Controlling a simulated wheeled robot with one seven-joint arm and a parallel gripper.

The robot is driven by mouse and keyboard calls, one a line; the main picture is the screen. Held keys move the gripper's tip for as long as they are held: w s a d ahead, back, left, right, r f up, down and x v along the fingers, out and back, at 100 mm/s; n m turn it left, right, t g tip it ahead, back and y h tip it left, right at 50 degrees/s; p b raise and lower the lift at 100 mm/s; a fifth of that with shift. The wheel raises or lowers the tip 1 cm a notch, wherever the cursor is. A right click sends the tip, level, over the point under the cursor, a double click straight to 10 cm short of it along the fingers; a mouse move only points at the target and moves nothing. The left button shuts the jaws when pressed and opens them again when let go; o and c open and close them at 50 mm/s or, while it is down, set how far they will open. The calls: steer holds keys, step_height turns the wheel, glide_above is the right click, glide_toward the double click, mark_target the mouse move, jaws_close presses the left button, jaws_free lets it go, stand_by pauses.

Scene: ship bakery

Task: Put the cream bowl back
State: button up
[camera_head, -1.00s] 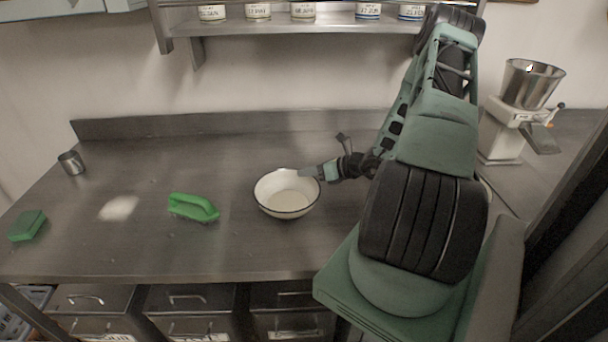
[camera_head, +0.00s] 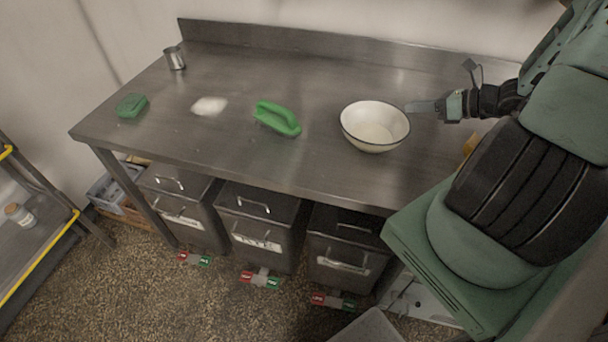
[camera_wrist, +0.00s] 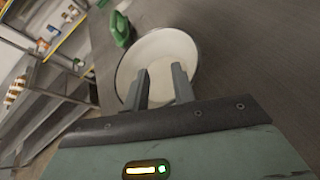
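The cream bowl (camera_head: 375,124), with a dark rim, stands upright on the steel worktop (camera_head: 320,85). It also fills the upper middle of the wrist view (camera_wrist: 160,55). My gripper (camera_head: 415,107) is level with the bowl's right rim, very close to it. In the wrist view my gripper's two fingers (camera_wrist: 159,78) are apart and overlap the bowl's near side. I cannot tell whether they touch it.
A green brush (camera_head: 277,117), a white powder patch (camera_head: 209,106), a green sponge (camera_head: 132,105) and a metal cup (camera_head: 174,58) are left of the bowl. Lidded bins (camera_head: 260,225) stand under the worktop. A yellow-edged shelf (camera_head: 40,240) is at left.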

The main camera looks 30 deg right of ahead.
steer(key=w+a+r+n+g+y, duration=0.15)
steer(key=a+n+g, duration=0.35)
steer(key=a, duration=0.5)
steer(key=s+a+r+n+g+y, duration=0.1)
steer(key=a+r+n+g, duration=0.2)
steer(key=a+n, duration=0.55)
steer(key=w+a+r+n+g+y, duration=0.1)
steer(key=a+r+n+g, duration=0.25)
steer(key=a+n, duration=0.45)
steer(key=s+a+r+n+h, duration=0.2)
steer(key=s+a+n+h, duration=0.2)
steer(key=s+a+n, duration=0.3)
steer(key=s+a+r+n+h, duration=0.2)
steer(key=s+a+n+h, duration=0.2)
steer(key=s+a+n, duration=0.4)
steer(key=a+n, duration=0.3)
steer(key=n, duration=0.2)
steer(key=shift+a+r, duration=0.25)
steer(key=shift+h, duration=0.25)
step_height(320, 180, down, 2)
steer(key=shift+f+b, duration=0.2)
steer(key=shift+b, duration=1.05)
